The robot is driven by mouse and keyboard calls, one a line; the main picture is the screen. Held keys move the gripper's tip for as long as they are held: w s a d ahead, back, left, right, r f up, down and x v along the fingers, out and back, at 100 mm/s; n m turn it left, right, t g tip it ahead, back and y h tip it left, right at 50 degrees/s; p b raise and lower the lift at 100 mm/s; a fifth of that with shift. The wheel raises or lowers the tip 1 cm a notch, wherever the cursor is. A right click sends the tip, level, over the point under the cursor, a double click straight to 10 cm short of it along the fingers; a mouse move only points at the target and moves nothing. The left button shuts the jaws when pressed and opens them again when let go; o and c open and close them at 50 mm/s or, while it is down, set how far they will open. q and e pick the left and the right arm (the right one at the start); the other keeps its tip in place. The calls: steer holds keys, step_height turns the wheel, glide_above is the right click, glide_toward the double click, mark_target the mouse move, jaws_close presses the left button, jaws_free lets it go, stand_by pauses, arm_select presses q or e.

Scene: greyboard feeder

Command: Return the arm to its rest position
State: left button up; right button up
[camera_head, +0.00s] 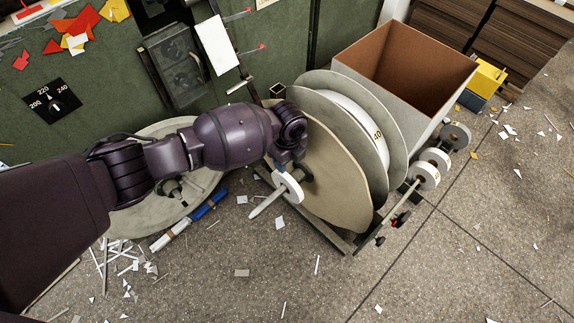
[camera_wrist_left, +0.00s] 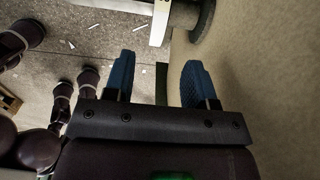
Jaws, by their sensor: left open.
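My left arm comes in from the left in the head view, across the machine's front. Its gripper (camera_head: 288,163) points down beside the large reel's beige side disc (camera_head: 330,190), close above a white hub with a lever (camera_head: 288,187). In the left wrist view the blue fingers of the gripper (camera_wrist_left: 157,68) stand wide apart with nothing between them. The beige disc (camera_wrist_left: 260,60) fills the right side there, and the white hub part (camera_wrist_left: 160,22) lies beyond the fingertips. I cannot tell whether anything touches. My right gripper is in neither view.
The reel's grey flange (camera_head: 395,130) and an open grey bin (camera_head: 440,90) stand to the right. A second disc (camera_head: 150,215) is behind my arm. A green panel (camera_head: 110,75) rises at the back. Paper scraps (camera_head: 125,265) litter the floor; the front floor is otherwise open.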

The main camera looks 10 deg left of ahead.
arm_select(q)
steer(key=shift+r, duration=0.35)
steer(key=shift+s, duration=0.1)
